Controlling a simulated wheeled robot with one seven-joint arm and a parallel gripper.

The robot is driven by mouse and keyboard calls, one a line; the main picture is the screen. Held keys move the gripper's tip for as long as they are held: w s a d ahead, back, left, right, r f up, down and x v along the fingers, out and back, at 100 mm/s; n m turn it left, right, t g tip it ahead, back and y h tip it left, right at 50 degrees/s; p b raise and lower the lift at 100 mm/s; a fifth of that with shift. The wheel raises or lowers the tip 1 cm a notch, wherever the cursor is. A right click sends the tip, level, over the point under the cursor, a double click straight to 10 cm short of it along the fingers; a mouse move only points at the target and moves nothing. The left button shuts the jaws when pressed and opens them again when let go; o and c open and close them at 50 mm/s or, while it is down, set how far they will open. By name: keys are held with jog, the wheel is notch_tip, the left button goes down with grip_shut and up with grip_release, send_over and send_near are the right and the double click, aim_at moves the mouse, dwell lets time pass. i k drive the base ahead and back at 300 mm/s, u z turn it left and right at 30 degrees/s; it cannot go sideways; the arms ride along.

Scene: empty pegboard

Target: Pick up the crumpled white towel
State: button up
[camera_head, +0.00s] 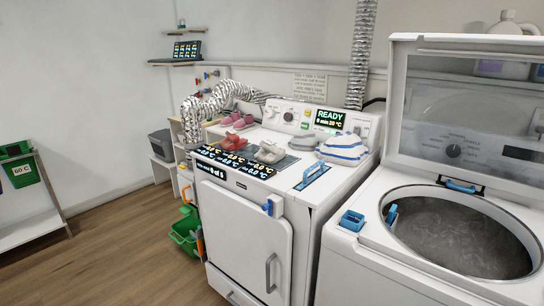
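A crumpled white cloth with blue stripes (343,149), which looks like the towel, lies in a heap on the right rear part of the dryer's white top (312,203). A small grey item (303,142) sits just left of it. No other white towel shows. My gripper is not in this view, and nothing is seen touching the cloth.
Red shoes (233,141), pink shoes (236,121) and beige shoes (269,152) stand left of the cloth. A blue-handled tool (312,175) lies in front of it. The washer's raised lid (392,110) rises at right, beside its open drum (465,240).

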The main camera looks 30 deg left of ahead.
aim_at(271, 154)
jog(key=z, duration=2.55)
jog(key=k, duration=1.6)
jog(key=u, duration=2.35)
